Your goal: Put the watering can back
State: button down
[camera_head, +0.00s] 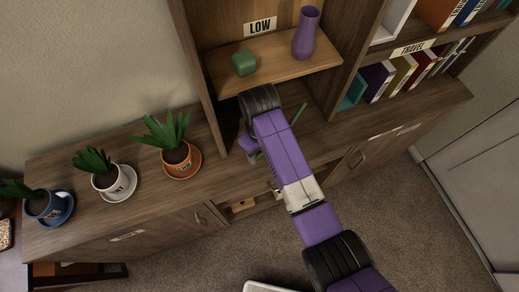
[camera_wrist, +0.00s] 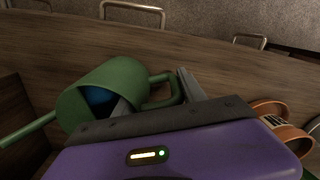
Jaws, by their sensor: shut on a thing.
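The green watering can (camera_wrist: 118,78) shows in the wrist view with its open mouth facing the camera and something blue inside. Its spout (camera_wrist: 28,130) points left and its loop handle (camera_wrist: 172,88) is on the right. My gripper (camera_wrist: 158,97) is shut on the can's wall, one finger in the mouth and the other on the handle side. In the head view my arm hides most of the can; its spout (camera_head: 299,114) shows right of the arm, below the low shelf. I cannot tell whether the can touches the cabinet top.
The shelf (camera_head: 275,77) marked LOW holds a green block (camera_head: 243,62) and a purple vase (camera_head: 306,33). An upright panel (camera_head: 203,75) stands left of the can. A plant on an orange saucer (camera_head: 183,172) and two more plants stand left. Books (camera_head: 403,72) fill the right.

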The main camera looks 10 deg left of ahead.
jog(key=c, duration=0.7)
grip_release()
jog(key=shift+o, duration=0.2)
notch_tip(320, 180, up, 11)
jog(key=shift+r+p, duration=0.65)
jog(key=shift+s+f, duration=0.1)
